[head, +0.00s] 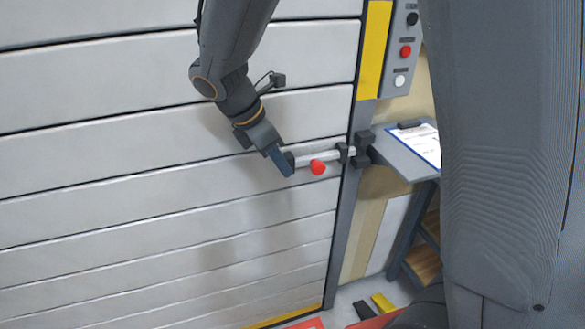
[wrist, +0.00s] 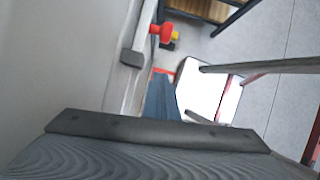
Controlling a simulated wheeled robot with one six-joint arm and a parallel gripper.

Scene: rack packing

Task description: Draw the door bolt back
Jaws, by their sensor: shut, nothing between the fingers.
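The door bolt (head: 333,155) is a pale metal bar lying almost level on the grey slatted door (head: 180,165). Its red knob (head: 318,167) sticks out from the bar and also shows in the wrist view (wrist: 165,32). A dark bracket (head: 343,153) holds the bar near the door's right edge, and the bar reaches to a dark keeper (head: 362,146) on the frame. My gripper (head: 286,169) has blue fingers, shut and empty. It is left of the knob, in front of the bolt's left end, partly hiding the left bracket (wrist: 131,57). Contact with the bracket cannot be told.
A grey shelf with a clipboard (head: 418,142) juts out right of the frame. Above it is a control panel with a red button (head: 405,51). A stand with a wooden step (head: 424,262) is below. The door face left of my gripper is clear.

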